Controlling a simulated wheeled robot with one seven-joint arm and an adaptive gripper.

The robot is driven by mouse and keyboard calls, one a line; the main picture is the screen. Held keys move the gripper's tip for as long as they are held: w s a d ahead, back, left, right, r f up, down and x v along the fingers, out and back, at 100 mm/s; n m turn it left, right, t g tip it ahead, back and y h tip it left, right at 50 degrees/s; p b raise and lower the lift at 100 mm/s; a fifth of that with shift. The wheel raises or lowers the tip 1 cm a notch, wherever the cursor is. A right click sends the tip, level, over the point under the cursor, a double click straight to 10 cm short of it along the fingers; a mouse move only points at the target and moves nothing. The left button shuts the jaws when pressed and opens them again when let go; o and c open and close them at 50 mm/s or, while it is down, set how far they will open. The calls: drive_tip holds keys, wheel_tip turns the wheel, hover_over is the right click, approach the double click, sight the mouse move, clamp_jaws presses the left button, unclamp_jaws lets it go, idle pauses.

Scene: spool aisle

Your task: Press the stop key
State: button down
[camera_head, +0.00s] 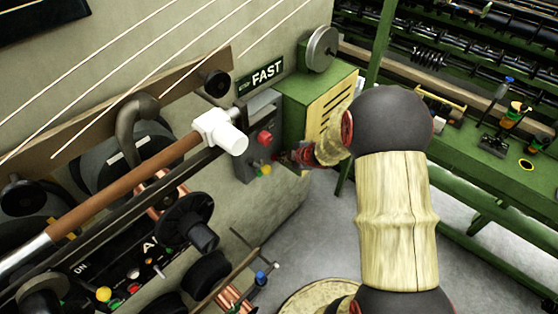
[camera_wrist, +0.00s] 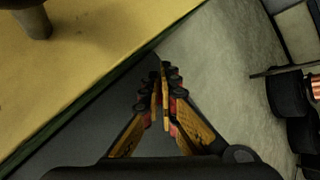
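A grey key box (camera_head: 246,165) is fixed to the wall under the FAST sign. It carries a red key (camera_head: 264,138), which I take to be the stop key, above a small yellow key (camera_head: 266,169). My gripper (camera_head: 282,157) is just right of these keys and slightly below the red one; whether it touches the box I cannot tell. In the wrist view my gripper (camera_wrist: 162,82) has its fingers together with nothing seen between them. No key shows in the wrist view.
A green and yellow cabinet (camera_head: 319,105) stands right beside the key box. A white-ended brown bar (camera_head: 130,188) juts in front of the wall at left. A lower panel (camera_head: 130,275) has several coloured knobs. A green machine bench (camera_head: 490,160) stands at right, with grey floor between.

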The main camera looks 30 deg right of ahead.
drive_tip(key=shift+w+a+r, duration=0.2)
drive_tip(key=shift+w, duration=0.1)
drive_tip(key=shift+w+a+r, duration=0.1)
drive_tip(key=shift+w+r, duration=0.05)
drive_tip(key=shift+w, duration=0.15)
idle(0.3)
idle(0.4)
drive_tip(key=s+d+p, duration=0.1)
drive_tip(key=s+d, duration=0.1)
drive_tip(key=s, duration=0.4)
drive_tip(key=shift+f, duration=0.35)
idle(0.6)
